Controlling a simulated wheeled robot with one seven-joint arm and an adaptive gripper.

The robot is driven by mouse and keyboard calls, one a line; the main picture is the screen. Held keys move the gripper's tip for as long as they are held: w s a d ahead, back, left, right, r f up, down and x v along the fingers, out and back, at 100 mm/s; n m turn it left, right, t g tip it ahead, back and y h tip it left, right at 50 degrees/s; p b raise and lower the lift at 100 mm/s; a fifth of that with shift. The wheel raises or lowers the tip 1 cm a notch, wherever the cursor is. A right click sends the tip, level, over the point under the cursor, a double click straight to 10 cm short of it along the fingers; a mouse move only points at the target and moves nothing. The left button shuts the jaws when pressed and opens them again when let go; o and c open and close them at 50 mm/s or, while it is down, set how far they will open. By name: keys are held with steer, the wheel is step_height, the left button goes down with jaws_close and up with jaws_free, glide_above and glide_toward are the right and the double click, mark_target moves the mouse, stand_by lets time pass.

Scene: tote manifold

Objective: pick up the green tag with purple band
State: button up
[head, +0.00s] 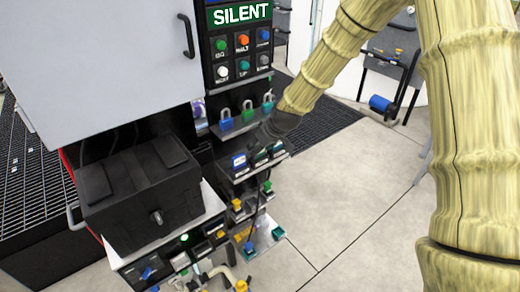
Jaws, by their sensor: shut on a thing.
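My gripper (262,138) is dark and small in the head view, at the end of my arm above the tag shelf of the rack. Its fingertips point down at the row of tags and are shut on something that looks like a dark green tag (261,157). Another dark green tag (277,150) is just to its right, and a blue and white tag (239,161) is to its left. The tags are too small for me to make out a purple band on any of them.
Padlocks, one blue (226,120), hang just above the tag shelf. A lower shelf (262,236) holds yellow, green and blue pieces. A black box (140,190) stands to the left, under a grey cabinet (100,60). The floor (350,200) to the right is clear.

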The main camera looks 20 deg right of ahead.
steer(key=shift+r+b, duration=0.35)
steer(key=shift+r, duration=0.15)
steer(key=shift+s+r+b, duration=0.2)
steer(key=shift+r+b, duration=0.15)
steer(key=shift+r, duration=0.2)
steer(key=shift+s+r+b, duration=0.15)
steer(key=shift+r+b, duration=0.2)
steer(key=shift+r, duration=0.2)
steer(key=s+d+r+b, duration=0.1)
steer(key=s+b, duration=0.3)
steer(key=s, duration=1.1)
steer(key=shift+s+d+r, duration=0.15)
steer(key=shift+r, duration=0.15)
